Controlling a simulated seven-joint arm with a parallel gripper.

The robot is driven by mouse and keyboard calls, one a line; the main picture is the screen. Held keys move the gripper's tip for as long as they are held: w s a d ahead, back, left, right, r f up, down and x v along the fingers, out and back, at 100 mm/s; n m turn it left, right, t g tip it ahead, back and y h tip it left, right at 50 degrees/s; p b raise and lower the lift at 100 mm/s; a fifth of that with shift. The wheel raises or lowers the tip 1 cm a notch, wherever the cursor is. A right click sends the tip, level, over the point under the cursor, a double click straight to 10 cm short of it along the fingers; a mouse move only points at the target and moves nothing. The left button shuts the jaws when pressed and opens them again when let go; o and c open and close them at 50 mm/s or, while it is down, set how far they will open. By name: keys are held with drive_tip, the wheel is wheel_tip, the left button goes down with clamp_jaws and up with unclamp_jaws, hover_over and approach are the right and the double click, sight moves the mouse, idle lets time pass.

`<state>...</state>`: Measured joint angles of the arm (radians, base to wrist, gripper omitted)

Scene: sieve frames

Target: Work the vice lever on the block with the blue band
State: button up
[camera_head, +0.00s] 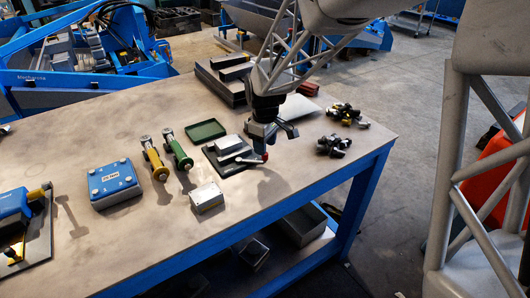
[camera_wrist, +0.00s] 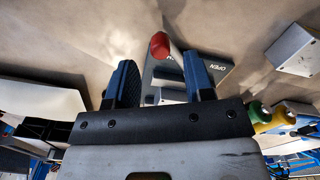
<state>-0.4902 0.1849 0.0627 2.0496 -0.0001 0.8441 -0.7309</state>
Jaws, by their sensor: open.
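A small vice block (camera_head: 228,152) with a dark base and grey jaws lies on the table below my gripper. Its lever ends in a red knob (camera_head: 264,157). In the wrist view the red knob (camera_wrist: 160,45) lies just beyond my fingertips, roughly centred between them. The lever's grey arm runs down from it, and a dark plate (camera_wrist: 216,66) marked OPEN lies to its right. My gripper (camera_head: 268,137) is open and empty, over the right side of the vice; its two fingers also show in the wrist view (camera_wrist: 160,78). I cannot make out a blue band on this block.
Left of the vice are a grey block (camera_head: 207,198), green (camera_head: 180,156) and yellow (camera_head: 153,161) handled tools, and a blue box (camera_head: 113,183). A green tray (camera_head: 206,131) lies behind. The front right table corner is clear.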

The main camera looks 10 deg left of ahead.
drive_tip(key=shift+f, duration=1.75)
clamp_jaws()
